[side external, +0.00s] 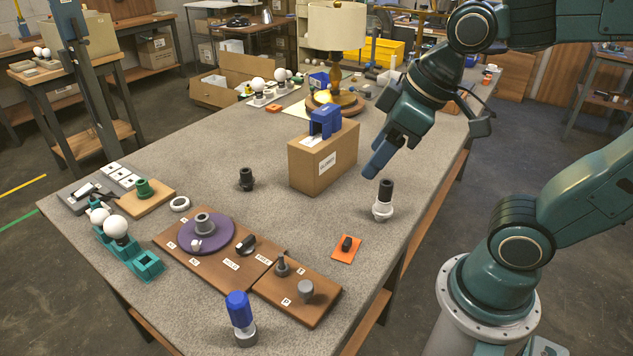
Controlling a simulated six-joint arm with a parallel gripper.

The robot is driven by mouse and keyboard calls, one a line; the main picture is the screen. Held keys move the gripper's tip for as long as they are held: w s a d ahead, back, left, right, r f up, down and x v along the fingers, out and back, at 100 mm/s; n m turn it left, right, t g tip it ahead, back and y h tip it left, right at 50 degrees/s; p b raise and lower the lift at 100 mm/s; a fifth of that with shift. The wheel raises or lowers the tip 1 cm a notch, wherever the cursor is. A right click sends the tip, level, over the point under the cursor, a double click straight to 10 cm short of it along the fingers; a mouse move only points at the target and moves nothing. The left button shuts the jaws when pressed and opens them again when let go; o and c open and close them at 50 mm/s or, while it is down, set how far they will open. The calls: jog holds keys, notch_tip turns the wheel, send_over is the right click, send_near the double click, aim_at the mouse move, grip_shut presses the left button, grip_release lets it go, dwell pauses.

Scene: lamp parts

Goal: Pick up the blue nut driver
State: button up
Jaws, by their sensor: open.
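A blue-handled tool (239,316), which looks like the blue nut driver, stands upright at the front edge of the table, its lower end in a grey metal base. My gripper (381,160) is above the table at the right, tilted down to the left. It is well behind and to the right of the blue tool, apart from it, and nothing shows held in it. The fingers overlap in this view, so the gap between them is hard to see.
A cardboard box (324,159) carrying a blue bracket (324,122) stands left of my gripper. A dark-topped white fitting (384,200) stands below it. Wooden boards (225,270) with small parts lie behind the blue tool. Bulbs in a teal rack (146,264) are at left.

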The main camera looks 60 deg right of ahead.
jog(key=w+a+f+n+g+y, duration=0.2)
jog(key=w+a+f+n, duration=0.1)
jog(key=w+a+n, duration=0.4)
jog(key=n+g+y, duration=0.1)
jog(key=n+g, duration=0.1)
jog(key=n, duration=0.2)
send_near(243, 295)
jog(key=shift+s+f, duration=0.1)
jog(key=shift+f, duration=0.1)
jog(key=x, duration=0.7)
jog(key=shift+a+f, duration=0.15)
jog(key=shift+f, duration=0.1)
jog(key=shift+w+a+f, duration=0.15)
jog(key=shift+w+f, duration=0.05)
jog(key=shift+f, duration=0.2)
jog(key=shift+f, duration=0.15)
jog(key=shift+w+x, duration=0.2)
jog(key=shift+x, duration=2.25)
jog(key=shift+a, duration=0.15)
